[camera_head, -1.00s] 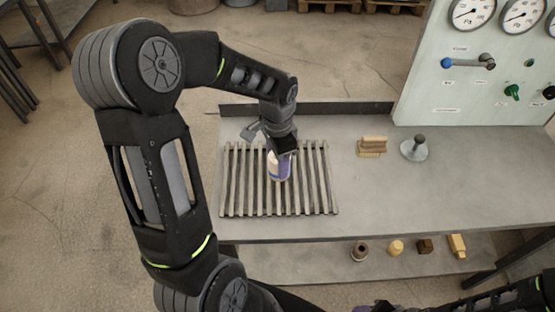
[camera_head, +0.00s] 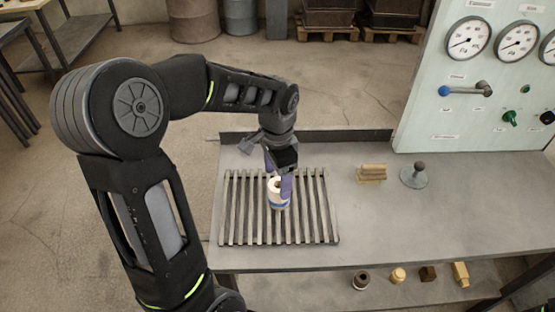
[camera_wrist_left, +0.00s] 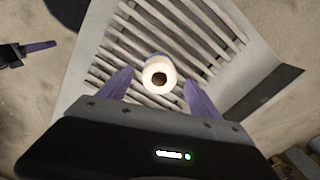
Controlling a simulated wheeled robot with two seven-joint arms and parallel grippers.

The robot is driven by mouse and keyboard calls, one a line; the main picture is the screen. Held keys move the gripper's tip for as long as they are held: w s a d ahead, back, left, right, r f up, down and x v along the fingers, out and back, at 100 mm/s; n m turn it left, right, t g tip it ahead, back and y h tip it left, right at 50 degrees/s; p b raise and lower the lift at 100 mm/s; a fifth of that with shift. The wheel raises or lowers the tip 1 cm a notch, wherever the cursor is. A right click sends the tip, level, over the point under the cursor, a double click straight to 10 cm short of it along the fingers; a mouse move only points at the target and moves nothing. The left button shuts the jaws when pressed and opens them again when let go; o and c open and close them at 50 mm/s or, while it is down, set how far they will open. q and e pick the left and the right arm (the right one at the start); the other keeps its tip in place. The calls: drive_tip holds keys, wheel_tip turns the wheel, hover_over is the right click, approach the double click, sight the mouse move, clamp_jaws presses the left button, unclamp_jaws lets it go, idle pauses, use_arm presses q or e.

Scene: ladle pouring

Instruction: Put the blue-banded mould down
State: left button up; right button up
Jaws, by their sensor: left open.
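The blue-banded mould (camera_head: 277,193) is a white cylinder with a blue band low on its side. It stands upright on the slatted metal grate (camera_head: 232,208) on the bench. In the left wrist view the mould (camera_wrist_left: 159,72) shows from above as a pale ring with a dark hole. My left gripper (camera_head: 278,178) is at the mould, its purple fingers open. In the left wrist view the fingers (camera_wrist_left: 158,90) stand apart, one on each side of the mould, with gaps visible. A purple fingertip at the left edge of the wrist view (camera_wrist_left: 40,46) appears to be my right gripper; its jaw state is unclear.
A wooden block (camera_head: 371,174) and a grey disc with a knob (camera_head: 414,175) stand right of the grate. Several small parts, including a brass block (camera_head: 460,274), lie on the lower shelf. A gauge panel (camera_head: 440,120) rises at the back right.

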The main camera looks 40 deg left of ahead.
use_arm(q)
wheel_tip(320, 180, up, 7)
idle(1.1)
